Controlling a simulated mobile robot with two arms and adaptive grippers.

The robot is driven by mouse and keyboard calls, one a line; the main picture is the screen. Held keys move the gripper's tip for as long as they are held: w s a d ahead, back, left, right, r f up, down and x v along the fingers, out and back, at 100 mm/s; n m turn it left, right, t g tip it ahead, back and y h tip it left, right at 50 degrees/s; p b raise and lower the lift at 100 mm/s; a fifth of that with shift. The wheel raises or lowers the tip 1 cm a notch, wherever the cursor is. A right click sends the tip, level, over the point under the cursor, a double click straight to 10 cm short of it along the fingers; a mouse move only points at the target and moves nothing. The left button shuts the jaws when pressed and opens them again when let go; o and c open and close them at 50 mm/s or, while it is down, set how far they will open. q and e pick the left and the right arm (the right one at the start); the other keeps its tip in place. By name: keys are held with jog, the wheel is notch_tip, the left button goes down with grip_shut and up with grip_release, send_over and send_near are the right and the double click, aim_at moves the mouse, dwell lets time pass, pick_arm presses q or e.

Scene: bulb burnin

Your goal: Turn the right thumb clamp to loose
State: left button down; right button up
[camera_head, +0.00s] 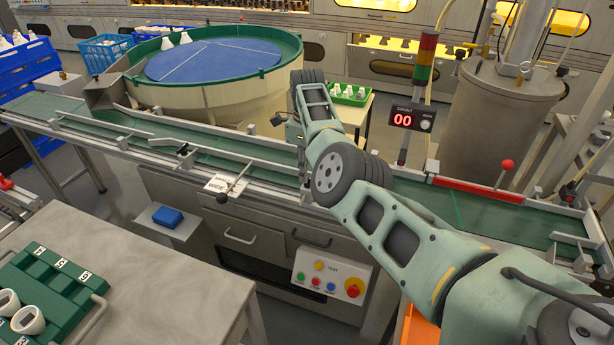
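My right arm reaches in from the lower right, across the conveyor. Its wrist bends down at the near guide rail, and my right gripper (302,165) is small and mostly hidden behind my own arm there. I cannot tell whether its fingers are open or shut, or whether they touch anything. A dark clamp-like fitting (185,149) sits on the guide rail to the left. I cannot clearly make out the right thumb clamp; the rail around my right gripper is partly covered by my arm. My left gripper is not in view.
The green conveyor (235,148) runs across the view, with a black-knobbed lever (222,198) on its near side and a red-knobbed lever (507,165) at right. A button panel (332,275) is below. A table (185,275) with a green rack (60,290) fills the lower left.

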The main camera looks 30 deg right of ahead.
notch_tip(320, 180, down, 3)
jog(key=shift+w+d+r, duration=0.1)
jog(key=shift+r, duration=0.05)
jog(key=shift+f, duration=0.35)
jog(key=shift+c, duration=1.3)
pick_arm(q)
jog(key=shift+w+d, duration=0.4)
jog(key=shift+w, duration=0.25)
pick_arm(e)
grip_shut()
